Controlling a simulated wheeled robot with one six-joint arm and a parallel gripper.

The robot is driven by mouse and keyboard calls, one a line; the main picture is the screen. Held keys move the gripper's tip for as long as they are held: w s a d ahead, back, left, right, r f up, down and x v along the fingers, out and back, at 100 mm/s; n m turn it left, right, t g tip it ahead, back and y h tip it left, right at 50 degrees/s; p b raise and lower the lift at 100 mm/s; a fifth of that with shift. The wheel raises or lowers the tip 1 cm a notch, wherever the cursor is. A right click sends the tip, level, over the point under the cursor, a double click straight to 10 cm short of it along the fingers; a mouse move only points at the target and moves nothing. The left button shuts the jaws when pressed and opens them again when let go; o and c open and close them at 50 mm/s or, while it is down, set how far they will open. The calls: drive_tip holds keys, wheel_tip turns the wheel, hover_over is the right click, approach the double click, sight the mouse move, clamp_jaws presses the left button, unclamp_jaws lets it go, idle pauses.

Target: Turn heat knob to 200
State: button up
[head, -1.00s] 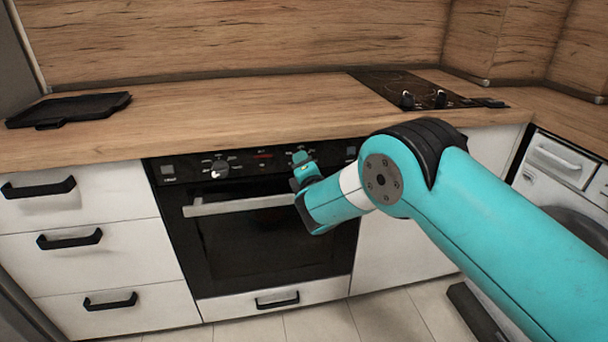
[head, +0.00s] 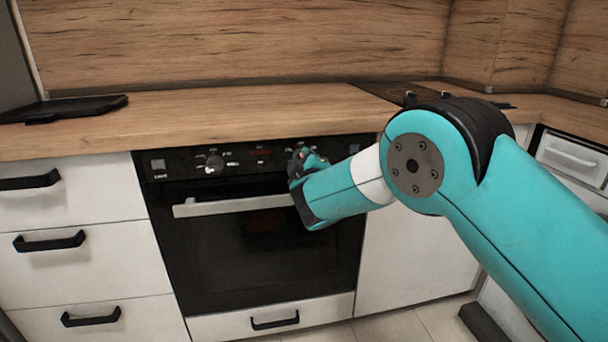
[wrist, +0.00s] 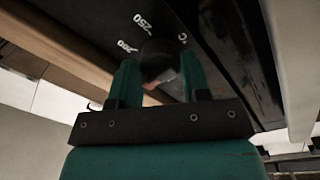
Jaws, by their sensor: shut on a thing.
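My gripper (head: 303,160) is at the right part of the black oven panel. In the wrist view its two teal fingers (wrist: 156,80) are shut on a dark round knob (wrist: 156,50). In the head view the gripper hides this knob. A second knob (head: 214,162) sits at the left part of the panel, free of the gripper.
The oven door handle (head: 235,205) runs just below the panel. The wooden worktop (head: 230,118) juts above it, with a black tray (head: 62,109) at the left and a hob (head: 395,92) at the right. White drawers stand left of the oven.

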drive_tip(key=m+b, duration=0.6)
drive_tip(key=shift+f+m, duration=0.3)
drive_tip(key=shift+m, duration=0.1)
drive_tip(key=shift+r+m+h+b, duration=0.2)
drive_tip(key=shift+m+h+b, duration=0.2)
drive_tip(key=shift+m+b, duration=1.7)
drive_tip(key=shift+m, duration=0.4)
drive_tip(key=o, duration=0.9)
drive_tip(key=shift+s+r, duration=0.1)
drive_tip(key=shift+s, duration=0.05)
drive_tip(key=v, duration=1.7)
drive_tip(key=shift+s+r, duration=0.1)
drive_tip(key=shift+r, duration=0.1)
drive_tip(key=shift+d, duration=0.1)
